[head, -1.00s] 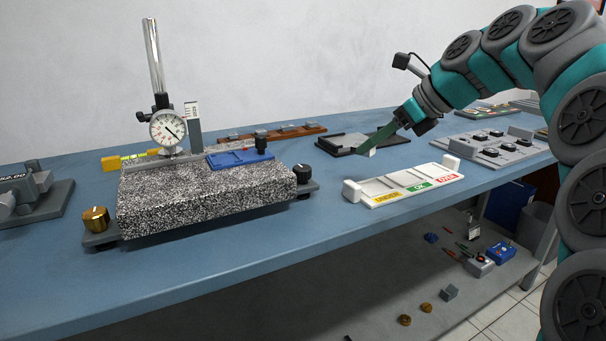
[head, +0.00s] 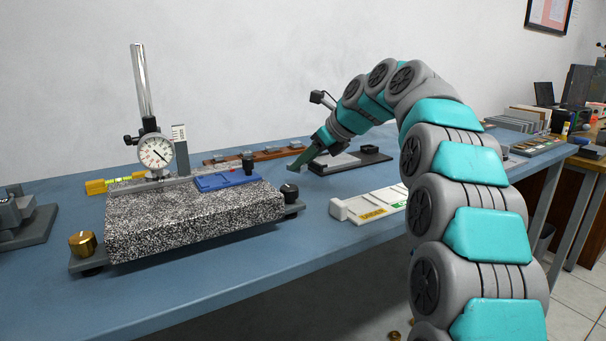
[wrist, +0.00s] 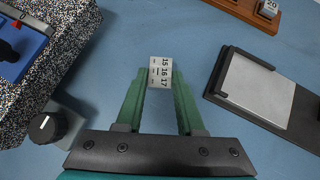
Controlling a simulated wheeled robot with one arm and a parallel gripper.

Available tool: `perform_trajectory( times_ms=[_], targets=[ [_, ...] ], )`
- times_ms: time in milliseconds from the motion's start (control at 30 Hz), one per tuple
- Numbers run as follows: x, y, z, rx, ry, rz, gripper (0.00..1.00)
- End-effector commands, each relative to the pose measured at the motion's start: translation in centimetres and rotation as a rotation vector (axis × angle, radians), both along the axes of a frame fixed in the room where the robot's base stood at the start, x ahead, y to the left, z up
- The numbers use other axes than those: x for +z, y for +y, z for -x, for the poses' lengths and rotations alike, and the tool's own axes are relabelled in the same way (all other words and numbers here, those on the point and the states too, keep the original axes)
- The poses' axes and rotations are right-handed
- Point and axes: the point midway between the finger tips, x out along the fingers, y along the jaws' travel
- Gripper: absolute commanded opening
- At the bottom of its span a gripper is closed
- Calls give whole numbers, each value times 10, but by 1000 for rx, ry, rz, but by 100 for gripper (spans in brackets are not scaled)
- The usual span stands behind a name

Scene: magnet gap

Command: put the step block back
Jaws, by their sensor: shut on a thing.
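The step block (wrist: 160,72) is a small pale block with the numbers 15, 16 and 17 on it in the wrist view. My gripper (wrist: 160,80) is shut on it, with the green fingers on either side of the block at their tips. In the head view my gripper (head: 296,166) is just right of the granite plate's back right corner, above the blue bench. The block is too small to make out clearly there.
The granite plate (head: 180,222) carries a dial gauge (head: 155,151) and a blue fixture (head: 228,179). A black knob (wrist: 47,127) sticks out at its corner. A wooden rack (head: 235,158) stands behind, a dark tray (head: 376,158) to the right, and a white labelled holder (head: 345,208) in front.

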Motion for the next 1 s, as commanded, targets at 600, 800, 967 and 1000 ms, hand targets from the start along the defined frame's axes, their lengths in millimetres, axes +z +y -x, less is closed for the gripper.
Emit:
perform_trajectory(
  times_ms=[600, 800, 967, 1000],
  targets=[
    [-36, 3, -1, 0, -1, -1, 0],
    [-36, 3, -1, 1, 1, 0, 0],
    [-38, 3, -1, 1, 0, 0, 48],
    [-38, 3, -1, 1, 0, 0, 53]
  ],
)
